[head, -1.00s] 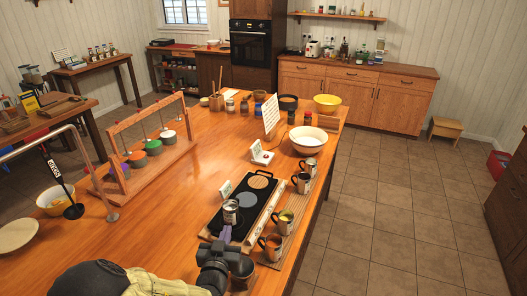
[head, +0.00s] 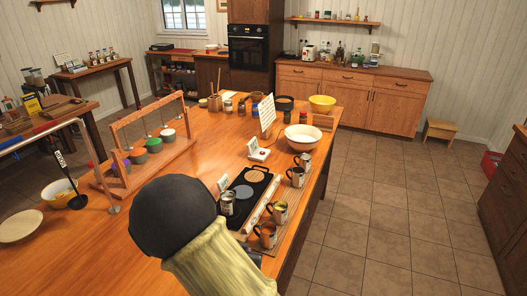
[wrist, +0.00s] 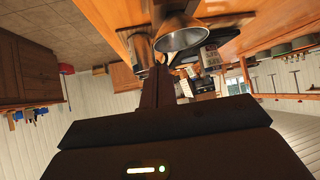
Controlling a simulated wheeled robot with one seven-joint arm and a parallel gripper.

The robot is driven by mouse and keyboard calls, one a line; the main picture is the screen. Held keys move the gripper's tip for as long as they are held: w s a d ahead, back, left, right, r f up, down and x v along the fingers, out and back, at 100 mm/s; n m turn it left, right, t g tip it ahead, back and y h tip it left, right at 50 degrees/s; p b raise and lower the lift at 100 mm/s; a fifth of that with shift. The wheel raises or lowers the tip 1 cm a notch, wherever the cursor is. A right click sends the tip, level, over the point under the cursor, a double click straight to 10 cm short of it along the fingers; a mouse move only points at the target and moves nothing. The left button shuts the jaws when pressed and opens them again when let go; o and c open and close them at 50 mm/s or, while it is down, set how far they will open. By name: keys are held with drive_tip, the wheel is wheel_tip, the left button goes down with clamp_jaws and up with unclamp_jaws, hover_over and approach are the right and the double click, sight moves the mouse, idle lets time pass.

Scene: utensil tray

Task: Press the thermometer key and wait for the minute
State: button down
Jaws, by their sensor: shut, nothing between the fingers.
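A small white device with a dark reddish button (head: 258,150) sits on the wooden table in front of an upright white board (head: 267,116). It may be the thermometer key; its markings are too small to read. My gripper (wrist: 164,74) is shut and empty in the wrist view, with a metal vessel (wrist: 180,35) just beyond its fingers. In the head view my arm covers the near middle of the table and hides the gripper. Nothing shows the gripper touching the button.
A black tray (head: 262,189) with round pads and a metal can (head: 228,203) lies nearer than the device. Several mugs stand along its right side, one of them a steel mug (head: 295,176). A white bowl (head: 303,139) is behind them. A wooden rack (head: 117,133) with hanging rods stands left.

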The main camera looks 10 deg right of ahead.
drive_tip(key=s+d+r+n+g+y+b, duration=0.1)
drive_tip(key=s+d+n+g+b, duration=0.1)
drive_tip(key=s+d, duration=0.3)
drive_tip(key=s+d+r+n+g+y+b, duration=0.2)
drive_tip(key=s+d+g+b, duration=0.2)
drive_tip(key=s, duration=0.6)
drive_tip(key=shift+s+d+g, duration=0.35)
drive_tip(key=shift+d+g, duration=0.1)
drive_tip(key=shift+g, duration=0.15)
